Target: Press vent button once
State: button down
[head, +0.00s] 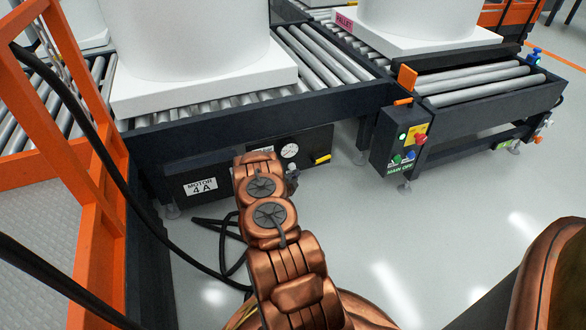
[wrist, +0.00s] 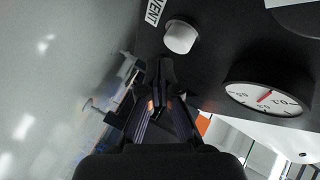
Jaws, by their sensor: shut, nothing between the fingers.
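The vent button (wrist: 181,37) is a white round knob on a dark panel, near the top middle of the wrist view. A white VENT label (wrist: 154,12) is beside it. My gripper (wrist: 162,72) is shut and empty, its tips just below and left of the button in the picture. A small gap shows between tips and button; I cannot tell the depth between them. In the head view my arm covers the button, and my gripper is mostly hidden behind the arm links.
A round pressure gauge (wrist: 268,97) sits on the same panel and also shows in the head view (head: 289,151). A MOTOR 4A label (head: 201,187) is left. A control box (head: 400,140) with red and green buttons stands right. A black cable (head: 215,225) lies on the floor.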

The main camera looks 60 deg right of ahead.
jog(key=shift+s+a, duration=0.1)
jog(key=shift+s+a+p, duration=0.45)
jog(key=shift+s+a, duration=0.1)
jog(key=shift+s, duration=0.25)
jog(key=shift+s+a+p, duration=0.5)
jog(key=shift+s+a, duration=0.05)
jog(key=shift+s, duration=0.3)
jog(key=shift+s+a+p, duration=0.45)
jog(key=shift+s+a, duration=0.1)
jog(key=shift+s, duration=0.25)
